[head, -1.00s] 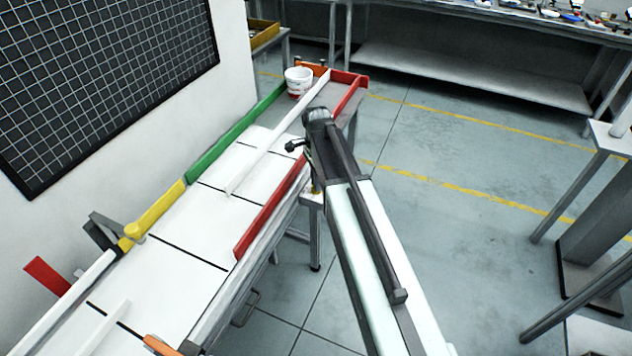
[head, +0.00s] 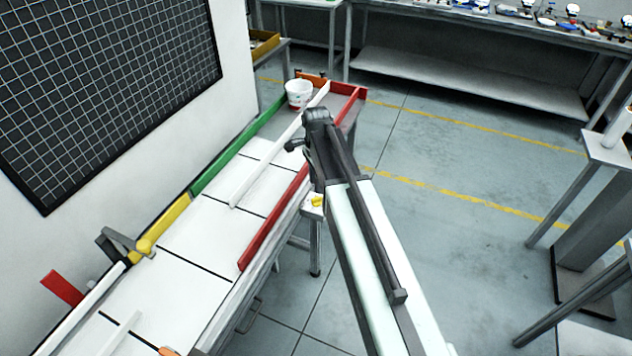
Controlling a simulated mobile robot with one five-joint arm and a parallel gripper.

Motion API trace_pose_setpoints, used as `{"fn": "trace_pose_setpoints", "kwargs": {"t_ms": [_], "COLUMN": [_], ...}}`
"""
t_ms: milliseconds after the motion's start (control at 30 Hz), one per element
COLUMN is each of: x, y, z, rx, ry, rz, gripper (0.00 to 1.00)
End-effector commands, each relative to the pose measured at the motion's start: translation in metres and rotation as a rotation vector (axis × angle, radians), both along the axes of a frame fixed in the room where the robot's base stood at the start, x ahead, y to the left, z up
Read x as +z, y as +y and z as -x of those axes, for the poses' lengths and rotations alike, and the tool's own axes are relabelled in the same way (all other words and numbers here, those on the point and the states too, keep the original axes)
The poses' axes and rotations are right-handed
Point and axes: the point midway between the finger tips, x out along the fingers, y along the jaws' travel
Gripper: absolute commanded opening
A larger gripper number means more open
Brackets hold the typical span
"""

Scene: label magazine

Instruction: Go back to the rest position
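My arm reaches forward from the bottom right, and its dark end with my gripper (head: 296,146) hangs beside the far right part of the long white table (head: 196,241). The fingers are small and mostly hidden behind the arm, so I cannot see whether they are open or shut. No held object shows. A white tub (head: 298,92) with red marks stands at the table's far end, apart from my gripper.
Green (head: 236,147), yellow (head: 163,222) and red (head: 274,220) rails edge the table. A white divider (head: 280,150) runs along it. A wall with a black grid panel (head: 100,90) stands left. A workbench (head: 470,75) is at the back. Grey floor (head: 450,270) lies open to the right.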

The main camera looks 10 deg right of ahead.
Motion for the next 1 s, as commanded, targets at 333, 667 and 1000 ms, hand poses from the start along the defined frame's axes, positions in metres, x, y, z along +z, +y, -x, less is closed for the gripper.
{"fn": "trace_pose_setpoints", "kwargs": {"t_ms": [333, 667, 1000], "x": [0.016, 0.016, 0.016], "y": [0.000, 0.001, 0.002], "z": [0.000, 0.010, 0.124], "rx": [0.000, 0.001, 0.630], "ry": [0.000, 0.000, 0.001], "rz": [0.000, 0.000, 0.002], "gripper": [0.33, 0.33, 0.33]}}
